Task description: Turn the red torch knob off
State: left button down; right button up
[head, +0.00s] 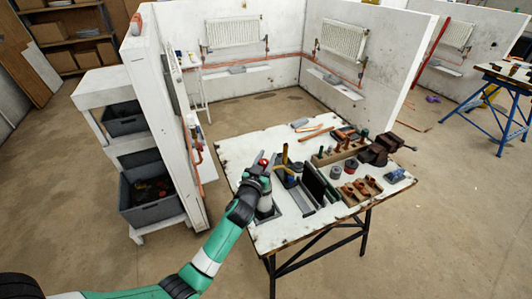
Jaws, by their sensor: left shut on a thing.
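The red torch knob (263,161) is a small red spot at the left side of the white workbench (240,150). My left gripper (267,162) reaches it from the lower left and is shut on it. The fingers and wrist hide part of the knob. How far the knob is turned is too small to tell. My right gripper is not in view.
A black panel (315,183), a wooden rack with copper fittings (361,190), round tins and a dark vice (374,154) crowd the bench to the right. A white partition wall (165,110) and grey crates (155,193) stand left.

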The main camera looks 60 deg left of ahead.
pick_arm(q)
jog(key=shift+c, duration=2.4)
grip_release()
jog(key=shift+s+d, duration=0.1)
jog(key=v, duration=1.1)
jog(key=shift+s, duration=0.15)
jog(key=shift+d, duration=0.1)
